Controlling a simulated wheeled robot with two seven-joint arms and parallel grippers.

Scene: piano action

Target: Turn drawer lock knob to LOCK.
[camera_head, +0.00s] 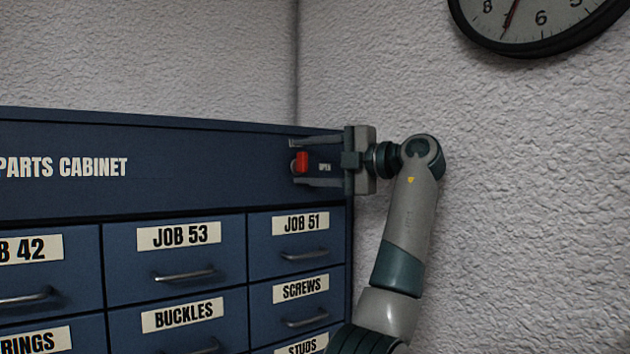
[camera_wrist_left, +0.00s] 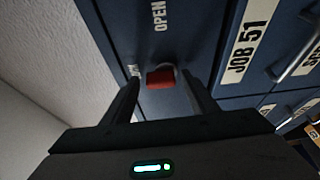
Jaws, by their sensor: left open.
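The red lock knob (camera_head: 302,161) is on the upper right of the blue parts cabinet (camera_head: 200,180). It also shows in the left wrist view (camera_wrist_left: 160,78). Its red handle looks upright in the head view; I cannot tell which end is the pointer. The word OPEN (camera_head: 325,167) is right of it. Another label (camera_wrist_left: 134,71), partly hidden by a finger, is beside the knob in the wrist view. My left gripper (camera_head: 294,162) is open, with one finger above and one below the knob and a gap visible to each. My right gripper is not in view.
Below are labelled drawers with metal handles, such as JOB 51 (camera_head: 300,223) and JOB 53 (camera_head: 178,237), all looking closed. A textured wall (camera_head: 520,200) stands beside the cabinet's right edge. A round clock (camera_head: 540,20) hangs high on it.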

